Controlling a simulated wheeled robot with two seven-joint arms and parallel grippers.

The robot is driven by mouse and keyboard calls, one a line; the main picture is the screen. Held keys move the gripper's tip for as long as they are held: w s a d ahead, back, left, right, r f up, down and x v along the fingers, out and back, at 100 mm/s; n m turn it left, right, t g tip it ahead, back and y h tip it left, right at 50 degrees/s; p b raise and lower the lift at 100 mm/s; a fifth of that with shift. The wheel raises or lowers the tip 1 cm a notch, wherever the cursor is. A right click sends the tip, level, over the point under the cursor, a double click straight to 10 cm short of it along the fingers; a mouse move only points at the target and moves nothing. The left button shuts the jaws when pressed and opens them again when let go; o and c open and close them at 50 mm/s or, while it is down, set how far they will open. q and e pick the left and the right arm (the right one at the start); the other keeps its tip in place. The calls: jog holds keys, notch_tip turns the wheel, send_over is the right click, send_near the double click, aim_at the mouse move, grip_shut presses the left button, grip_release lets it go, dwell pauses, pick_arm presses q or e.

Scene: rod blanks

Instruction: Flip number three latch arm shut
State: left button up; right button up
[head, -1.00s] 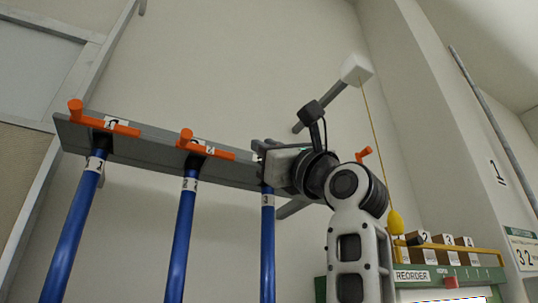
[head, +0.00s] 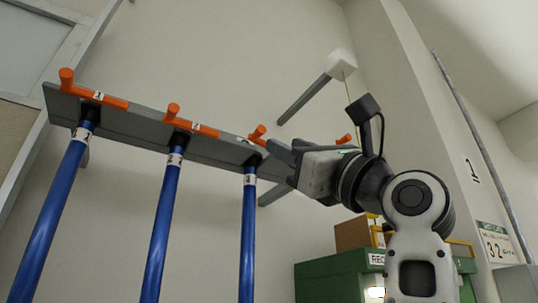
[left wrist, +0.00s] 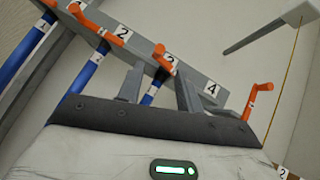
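A grey rail (head: 150,128) on the wall carries orange latch arms. The number one arm (head: 98,95) and number two arm (head: 192,122) lie along the rail above their blue rods. The number three arm (head: 257,133) shows its orange knob above the third blue rod (head: 248,235); my gripper covers part of it, so I cannot tell its full angle. It also shows in the left wrist view (left wrist: 160,53). The number four arm (left wrist: 257,98) stands out from the rail. My left gripper (head: 283,160) is beside the number three arm, fingers apart and empty. My right gripper is out of view.
A white block (head: 341,64) on a grey beam juts from the wall above right, with a cord hanging from it. A green cabinet (head: 330,282) with a cardboard box (head: 352,234) on it stands behind my arm. Wall below the rail is clear.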

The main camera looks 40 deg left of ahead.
pick_arm(q)
jog(key=shift+b+v, duration=0.4)
jog(key=shift+v, duration=1.9)
